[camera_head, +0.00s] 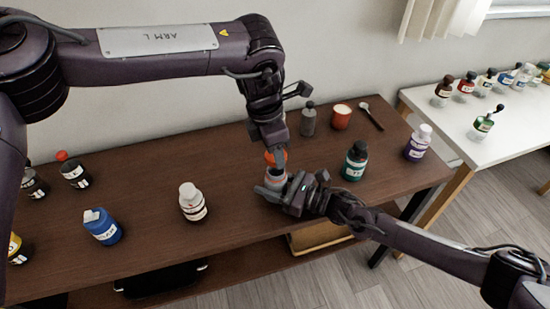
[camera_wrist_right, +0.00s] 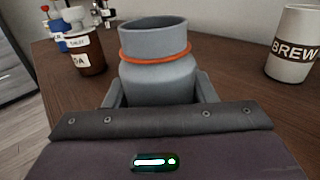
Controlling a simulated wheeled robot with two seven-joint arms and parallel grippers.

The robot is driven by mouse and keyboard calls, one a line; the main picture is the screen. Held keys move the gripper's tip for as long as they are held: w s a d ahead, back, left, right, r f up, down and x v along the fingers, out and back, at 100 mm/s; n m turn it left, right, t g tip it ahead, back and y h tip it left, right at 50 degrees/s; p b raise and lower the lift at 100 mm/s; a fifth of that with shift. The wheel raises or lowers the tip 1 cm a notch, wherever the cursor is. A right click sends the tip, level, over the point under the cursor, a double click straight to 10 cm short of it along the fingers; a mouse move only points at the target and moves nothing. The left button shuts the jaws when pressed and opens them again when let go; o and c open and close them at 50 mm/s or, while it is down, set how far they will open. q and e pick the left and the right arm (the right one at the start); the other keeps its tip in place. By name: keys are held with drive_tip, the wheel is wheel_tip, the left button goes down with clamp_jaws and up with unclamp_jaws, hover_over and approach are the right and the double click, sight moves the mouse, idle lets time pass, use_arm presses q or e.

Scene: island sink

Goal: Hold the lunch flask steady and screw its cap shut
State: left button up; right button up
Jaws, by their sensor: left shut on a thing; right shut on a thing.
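The lunch flask (camera_head: 274,176) stands on the brown table below my left gripper. In the right wrist view the flask (camera_wrist_right: 158,75) is a grey, upright cylinder with an orange ring below its wide mouth. The mouth is uncovered in that view. My right gripper (camera_head: 273,190) is shut on the flask's body, one finger on each side. My left gripper (camera_head: 277,158) points down above the flask and is shut on an orange piece (camera_head: 269,157), which looks like the cap and is partly hidden by the fingers. The left gripper and cap are outside the right wrist view.
A white-capped brown bottle (camera_head: 193,203) and a blue bottle (camera_head: 101,227) stand to the left. A white "BREW" canister (camera_wrist_right: 293,45) shows in the wrist view.

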sight(276, 184)
use_arm(q)
drive_tip(key=shift+f, duration=0.95)
drive_tip(key=shift+f, duration=0.15)
drive_tip(key=shift+f, duration=0.75)
drive_tip(key=shift+f, duration=0.55)
drive_tip(key=m, duration=0.6)
drive_tip(key=m+g, duration=0.1)
drive_tip(key=m, duration=0.6)
drive_tip(key=m+g+y, duration=0.1)
drive_tip(key=m, duration=0.5)
drive_tip(key=shift+w+d+m, duration=0.15)
drive_tip(key=shift+w+m, duration=0.15)
